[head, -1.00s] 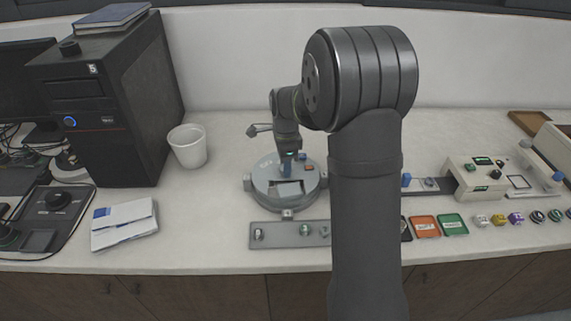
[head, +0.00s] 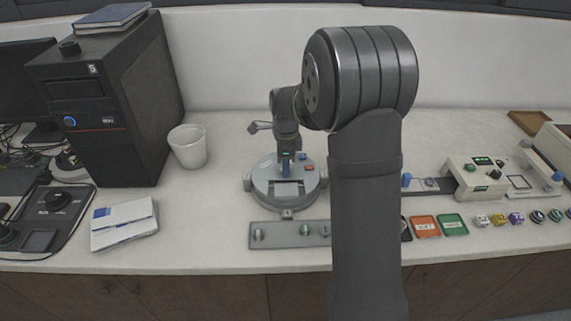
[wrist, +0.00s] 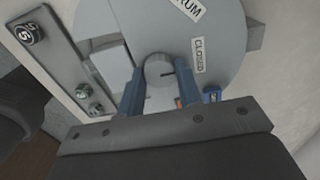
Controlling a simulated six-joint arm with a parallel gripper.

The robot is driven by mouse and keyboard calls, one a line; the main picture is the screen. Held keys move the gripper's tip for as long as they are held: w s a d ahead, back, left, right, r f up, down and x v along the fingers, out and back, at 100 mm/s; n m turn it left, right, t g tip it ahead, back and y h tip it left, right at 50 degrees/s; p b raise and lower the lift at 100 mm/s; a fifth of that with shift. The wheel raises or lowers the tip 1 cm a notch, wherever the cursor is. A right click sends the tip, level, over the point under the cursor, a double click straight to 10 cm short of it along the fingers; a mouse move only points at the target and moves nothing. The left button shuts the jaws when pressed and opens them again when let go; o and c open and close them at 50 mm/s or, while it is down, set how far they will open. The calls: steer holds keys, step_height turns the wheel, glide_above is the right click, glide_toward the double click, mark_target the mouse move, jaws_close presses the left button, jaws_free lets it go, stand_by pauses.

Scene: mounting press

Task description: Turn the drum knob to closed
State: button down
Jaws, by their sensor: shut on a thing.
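The drum (head: 262,194) is a round grey unit on the counter, left of my upright arm in the head view. In the wrist view its grey top (wrist: 226,45) carries a "DRUM" label (wrist: 188,8) and a "CLOSED" label (wrist: 200,55). The round grey drum knob (wrist: 158,70) sits between the two blue fingers of my gripper (wrist: 160,80), which is shut on its sides. A dark line on the knob points right, roughly toward the lower end of the "CLOSED" label. In the head view my gripper (head: 286,166) stands over the drum and hides the knob.
A grey panel (head: 272,241) with small knobs lies in front of the drum. A white cup (head: 188,146) and a computer tower (head: 115,110) stand left. Orange (head: 425,227) and green (head: 453,224) trays lie right, near a beige machine (head: 478,178). Counter between cup and drum is clear.

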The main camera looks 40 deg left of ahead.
steer(key=shift+r, duration=0.1)
steer(key=c, duration=1)
jaws_free()
step_height(320, 180, up, 17)
steer(key=shift+r, duration=0.2)
steer(key=shift+f, duration=0.1)
step_height(320, 180, down, 17)
steer(key=shift+f, duration=0.2)
steer(key=shift+r, duration=0.1)
